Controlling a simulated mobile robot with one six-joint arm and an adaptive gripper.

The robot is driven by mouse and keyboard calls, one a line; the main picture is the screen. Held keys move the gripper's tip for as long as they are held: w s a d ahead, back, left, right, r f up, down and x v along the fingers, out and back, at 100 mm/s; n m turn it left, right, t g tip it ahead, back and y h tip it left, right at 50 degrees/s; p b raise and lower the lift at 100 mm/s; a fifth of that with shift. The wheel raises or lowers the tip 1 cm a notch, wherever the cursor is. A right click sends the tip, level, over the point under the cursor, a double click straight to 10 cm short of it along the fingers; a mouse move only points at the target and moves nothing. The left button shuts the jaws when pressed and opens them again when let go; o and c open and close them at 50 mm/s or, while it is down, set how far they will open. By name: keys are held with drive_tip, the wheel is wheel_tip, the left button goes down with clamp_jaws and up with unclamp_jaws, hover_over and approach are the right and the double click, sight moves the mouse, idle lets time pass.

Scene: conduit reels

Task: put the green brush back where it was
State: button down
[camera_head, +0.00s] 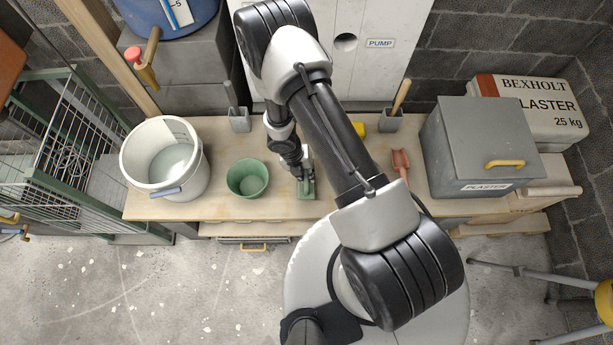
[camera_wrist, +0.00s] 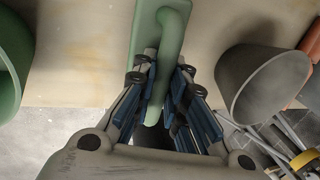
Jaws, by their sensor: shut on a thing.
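The green brush (camera_head: 307,189) has a flat green body with a curved handle. It is near the front edge of the wooden bench (camera_head: 225,208), right of the green pot (camera_head: 248,179). My gripper (camera_head: 303,174) is shut on its handle; in the wrist view, the blue-padded fingers (camera_wrist: 160,100) close around the handle of the green brush (camera_wrist: 172,42). I cannot tell whether the brush touches the bench. Its underside is hidden.
A white bucket (camera_head: 187,181) stands at left. Two grey holders with handles stand at the back, left (camera_head: 239,121) and right (camera_head: 391,123). A grey pot (camera_wrist: 260,80) shows in the wrist view. A red scoop (camera_head: 400,164) and grey plaster box (camera_head: 480,150) are at right.

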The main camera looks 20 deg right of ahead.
drive_tip(key=shift+a+x, duration=0.2)
drive_tip(key=shift+x, duration=0.75)
drive_tip(key=shift+f, duration=0.15)
drive_tip(key=shift+f+b, duration=0.2)
drive_tip(key=shift+b, duration=0.2)
drive_tip(key=c, duration=1.6)
unclamp_jaws()
drive_tip(key=shift+r, duration=0.1)
